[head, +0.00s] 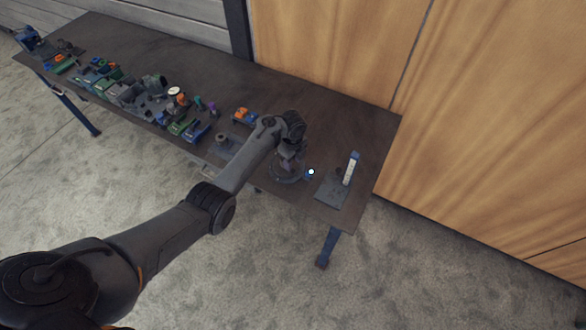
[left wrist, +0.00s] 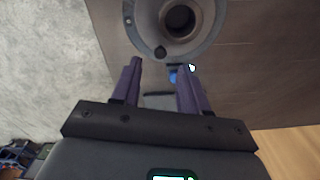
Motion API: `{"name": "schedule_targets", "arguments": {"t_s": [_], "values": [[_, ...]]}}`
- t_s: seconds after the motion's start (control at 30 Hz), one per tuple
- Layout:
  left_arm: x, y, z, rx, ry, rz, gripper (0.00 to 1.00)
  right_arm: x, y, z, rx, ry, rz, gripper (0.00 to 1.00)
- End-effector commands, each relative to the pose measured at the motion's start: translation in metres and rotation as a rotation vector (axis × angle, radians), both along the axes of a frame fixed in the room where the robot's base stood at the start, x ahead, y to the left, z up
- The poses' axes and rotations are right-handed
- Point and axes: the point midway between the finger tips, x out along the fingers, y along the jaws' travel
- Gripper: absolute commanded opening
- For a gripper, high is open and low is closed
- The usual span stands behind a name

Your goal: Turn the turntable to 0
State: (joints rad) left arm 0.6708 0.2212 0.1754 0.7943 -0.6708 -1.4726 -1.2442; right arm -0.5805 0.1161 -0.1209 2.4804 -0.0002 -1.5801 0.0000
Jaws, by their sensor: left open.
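The turntable (head: 287,178) sits near the front edge of the table, partly hidden under my left arm. In the left wrist view it shows as a grey round flanged piece (left wrist: 205,45) with a dark central bore and a dark round knob or hole near its rim. A small white spot (head: 311,171) with a blue part lies at its right side; the white spot (left wrist: 192,68) also shows near the right fingertip. My left gripper (left wrist: 161,66) is open and empty, its fingertips close to the flange rim. I cannot tell whether they touch. My right gripper is out of view.
A plate with an upright white-and-blue scale (head: 350,168) stands right of the turntable. A small grey cylindrical part (head: 222,140) and an orange-and-blue item (head: 243,116) lie to the left. Several coloured tools line the table (head: 270,88). Its right far corner is bare.

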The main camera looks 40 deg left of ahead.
Motion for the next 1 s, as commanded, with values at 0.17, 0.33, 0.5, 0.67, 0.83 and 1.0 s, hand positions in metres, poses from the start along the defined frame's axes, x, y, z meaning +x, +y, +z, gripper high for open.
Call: {"name": "schedule_targets", "arguments": {"t_s": [0.17,0.33,0.5,0.67,0.83,1.0], "values": [[0.0,0.0,-0.027,0.0,0.001,0.0,0.44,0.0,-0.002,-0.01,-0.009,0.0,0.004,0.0],[0.0,0.0,-0.04,0.0,0.001,0.001,0.44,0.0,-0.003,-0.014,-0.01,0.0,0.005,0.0],[0.0,0.0,-0.044,0.001,-0.001,0.0,0.44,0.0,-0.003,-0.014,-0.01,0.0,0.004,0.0],[0.0,0.0,-0.044,0.001,-0.001,0.0,0.44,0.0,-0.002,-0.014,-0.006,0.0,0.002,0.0],[0.0,0.0,-0.044,0.001,-0.001,0.0,0.29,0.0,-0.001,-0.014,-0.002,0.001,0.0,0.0],[0.0,0.0,-0.044,0.0,-0.001,0.0,0.03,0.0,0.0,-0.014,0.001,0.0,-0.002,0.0]]}}
